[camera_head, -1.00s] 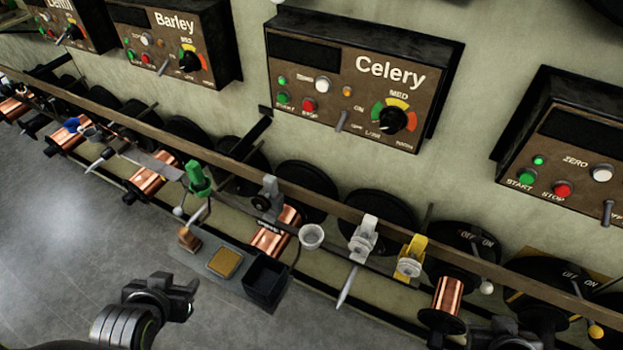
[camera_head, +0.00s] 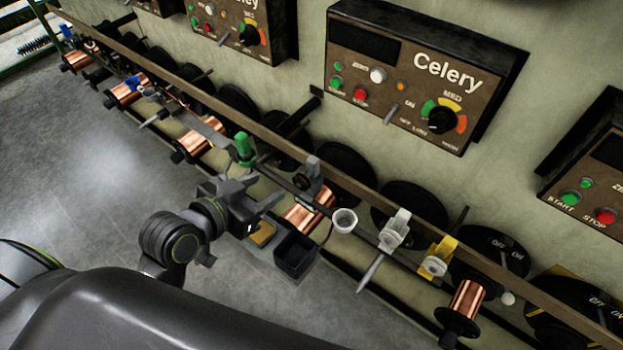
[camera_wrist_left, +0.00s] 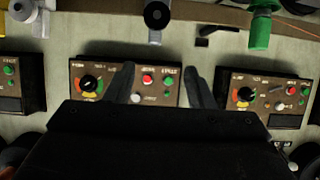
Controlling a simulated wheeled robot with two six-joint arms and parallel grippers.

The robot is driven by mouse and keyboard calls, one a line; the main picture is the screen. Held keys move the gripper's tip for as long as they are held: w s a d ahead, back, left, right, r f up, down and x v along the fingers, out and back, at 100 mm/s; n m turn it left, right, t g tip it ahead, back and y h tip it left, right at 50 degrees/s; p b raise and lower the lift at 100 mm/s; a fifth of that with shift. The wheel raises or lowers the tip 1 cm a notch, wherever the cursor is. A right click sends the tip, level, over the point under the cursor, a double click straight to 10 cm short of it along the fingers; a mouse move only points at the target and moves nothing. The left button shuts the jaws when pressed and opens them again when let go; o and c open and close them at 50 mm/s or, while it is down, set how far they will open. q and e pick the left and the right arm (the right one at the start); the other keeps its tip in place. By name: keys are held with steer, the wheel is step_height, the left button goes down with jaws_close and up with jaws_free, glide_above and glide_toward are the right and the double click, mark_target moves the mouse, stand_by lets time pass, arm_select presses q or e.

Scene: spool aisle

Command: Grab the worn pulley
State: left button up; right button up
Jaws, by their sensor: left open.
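Several pulley brackets sit along the rail: a grey one with a dark wheel (camera_head: 310,180), a white one with a pale wheel (camera_head: 394,230) and a yellow one with a pale wheel (camera_head: 439,258). I cannot tell wear at this size; the dark wheel differs from the pale ones. My left gripper (camera_head: 268,207) is open and empty, just left of the grey bracket and apart from it. In the left wrist view, the open fingers (camera_wrist_left: 161,85) point towards the dark-wheeled pulley (camera_wrist_left: 156,15) at top centre. My right gripper is not in view.
A green clamp (camera_head: 244,150) stands on the rail left of the grey bracket. A black bin (camera_head: 295,257) and a yellow pad (camera_head: 262,236) are below the gripper. Control boxes (camera_head: 410,75) hang above.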

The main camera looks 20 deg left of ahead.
mark_target(310, 163)
arm_select(q)
steer(key=shift+t, duration=0.3)
steer(key=x, duration=0.4)
steer(key=b+x, duration=0.1)
steer(key=x, duration=0.2)
steer(key=r+b+x, duration=0.1)
steer(key=x, duration=0.3)
steer(key=shift+w+d+f, duration=0.15)
steer(key=shift+w+d, duration=0.3)
steer(key=x, duration=0.1)
steer(key=b+x, duration=0.1)
steer(key=x, duration=0.2)
steer(key=shift+d+f, duration=0.35)
steer(key=shift+f, duration=0.2)
steer(key=shift+w+d+f, duration=0.15)
steer(key=shift+w, duration=0.35)
jaws_close()
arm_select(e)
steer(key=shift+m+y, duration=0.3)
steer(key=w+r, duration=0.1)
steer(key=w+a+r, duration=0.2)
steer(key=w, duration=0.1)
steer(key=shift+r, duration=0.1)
